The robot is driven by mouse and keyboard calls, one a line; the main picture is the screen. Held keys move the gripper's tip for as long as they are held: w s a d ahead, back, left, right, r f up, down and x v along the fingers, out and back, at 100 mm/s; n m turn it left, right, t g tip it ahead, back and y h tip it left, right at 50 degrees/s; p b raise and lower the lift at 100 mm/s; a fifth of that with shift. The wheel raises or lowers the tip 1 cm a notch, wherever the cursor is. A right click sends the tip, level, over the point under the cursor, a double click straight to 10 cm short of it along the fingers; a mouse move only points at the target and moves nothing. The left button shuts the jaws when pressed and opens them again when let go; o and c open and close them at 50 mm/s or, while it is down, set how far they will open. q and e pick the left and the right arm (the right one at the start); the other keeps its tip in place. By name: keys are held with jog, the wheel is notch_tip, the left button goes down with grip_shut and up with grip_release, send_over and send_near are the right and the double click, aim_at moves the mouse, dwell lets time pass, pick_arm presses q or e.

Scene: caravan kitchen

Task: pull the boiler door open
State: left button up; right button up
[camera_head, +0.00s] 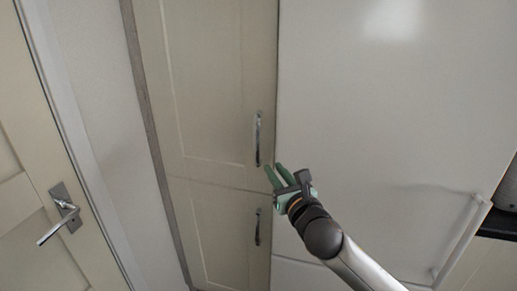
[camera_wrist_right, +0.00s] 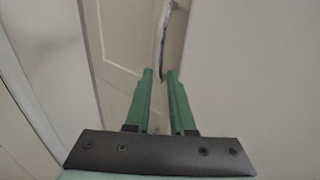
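A cream panelled cupboard has an upper door (camera_head: 205,80) and a lower door (camera_head: 222,235); I cannot tell by any label which is the boiler door. The upper door has a vertical metal handle (camera_head: 258,138) near its right edge, and the lower door has a similar handle (camera_head: 257,227). My right gripper (camera_head: 274,167) is just below and right of the upper handle, its green fingers apart and empty. In the right wrist view, the lower end of a handle (camera_wrist_right: 163,45) shows just beyond and between the fingertips (camera_wrist_right: 160,74); contact cannot be told. Both doors look shut. My left gripper is out of view.
A large plain white panel (camera_head: 390,110) stands right of the cupboard, with a pale bar handle (camera_head: 462,240) at its lower right. At the left are a room door (camera_head: 25,190) with a lever handle (camera_head: 62,218) and a narrow wall strip. A dark worktop edge shows at far right.

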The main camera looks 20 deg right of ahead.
jog(key=w, duration=1.2)
jog(key=shift+w+a, duration=0.2)
jog(key=shift+w, duration=0.05)
jog(key=shift+r, duration=0.1)
jog(key=shift+c, duration=0.2)
grip_shut()
dwell(0.9)
